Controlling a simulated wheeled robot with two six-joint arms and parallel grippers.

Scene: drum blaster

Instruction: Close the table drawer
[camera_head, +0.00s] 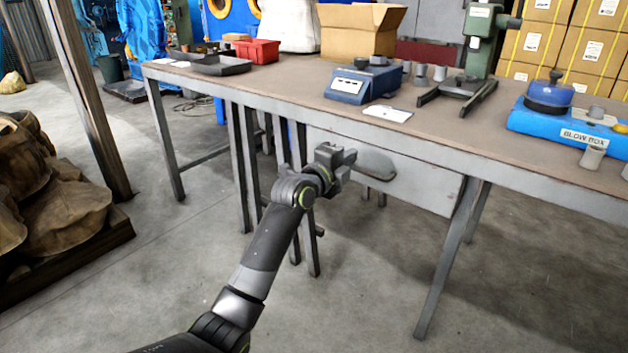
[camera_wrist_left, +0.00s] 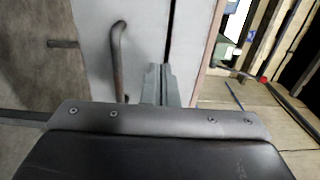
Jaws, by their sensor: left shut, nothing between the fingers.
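The grey table (camera_head: 270,92) has a pale metal drawer (camera_head: 425,184) under its top. Its front hangs just below the table's front edge. In the left wrist view the drawer front (camera_wrist_left: 92,28) fills the upper middle, with a bar handle (camera_wrist_left: 117,62) on it. A dark narrow gap runs along one edge of the front; I cannot tell how far out the drawer stands. My left gripper (camera_head: 350,157) is shut and empty at the left part of the drawer front. Its fingers (camera_wrist_left: 160,84) are beside the handle, not around it; contact is unclear. My right gripper is out of view.
On the tabletop stand a blue scale (camera_head: 350,88), a green press (camera_head: 478,45), a blue box (camera_head: 545,122), a red bin (camera_head: 258,51) and a cardboard box (camera_head: 358,30). Table legs (camera_head: 450,255) stand below. The floor in front is clear. Sacks (camera_head: 50,215) lie at left.

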